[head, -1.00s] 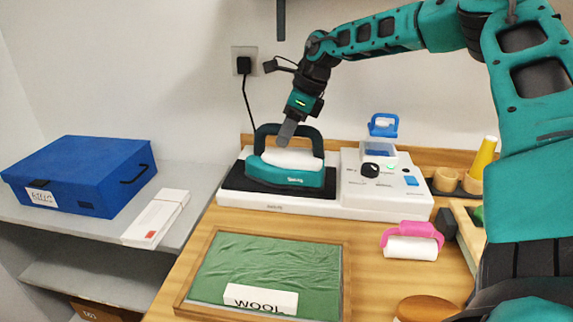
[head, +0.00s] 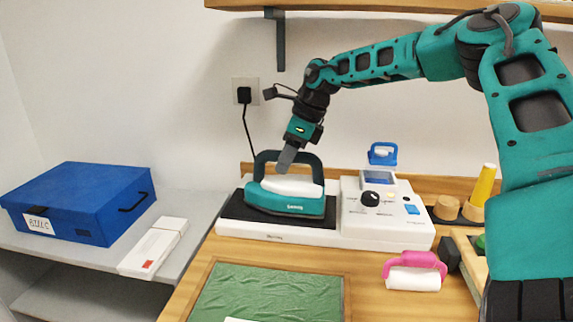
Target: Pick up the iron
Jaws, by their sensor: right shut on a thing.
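The teal and white iron (head: 290,203) sits on the black pad at the left of the white station (head: 300,237), its dark handle arching up. My right gripper (head: 287,160) reaches down from above, its fingers at the top of the handle, and is shut on the handle. The iron shows no clear gap above the pad. The fingers partly cover the handle. My left gripper is not in view.
A green cloth (head: 265,295) in a wooden frame lies in front. A pink-handled roller (head: 414,271) and a yellow cone (head: 482,185) are at right. A blue box (head: 80,200) and a white box (head: 153,247) are on the left shelf. A wooden shelf (head: 400,7) hangs above.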

